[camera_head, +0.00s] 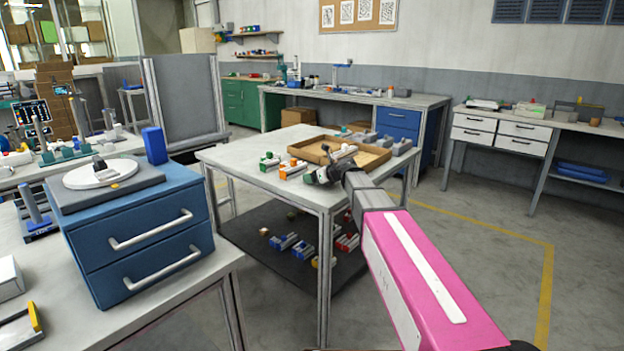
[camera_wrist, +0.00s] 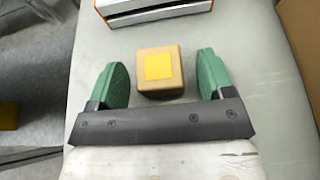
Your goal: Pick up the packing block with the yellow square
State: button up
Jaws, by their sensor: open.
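The packing block (camera_wrist: 160,87) is a small tan cube with a yellow square on its top face. In the wrist view it sits on the grey table top (camera_wrist: 250,75), between the two green fingers of my gripper (camera_wrist: 163,70). The fingers are open, with a gap on each side of the block. In the head view my gripper (camera_head: 322,174) is low over the front part of the middle table (camera_head: 240,158). The block cannot be made out there.
A white and orange part (camera_wrist: 150,10) lies just beyond the block. A shallow cardboard tray (camera_head: 371,162) stands behind my gripper, its wall close on the right in the wrist view (camera_wrist: 300,30). Green and orange parts (camera_head: 291,170) lie to the left. Several blocks lie on the lower shelf (camera_head: 258,222).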

jog(key=shift+c, duration=0.3)
jog(key=c, duration=1.2)
jog(key=shift+r, duration=0.1)
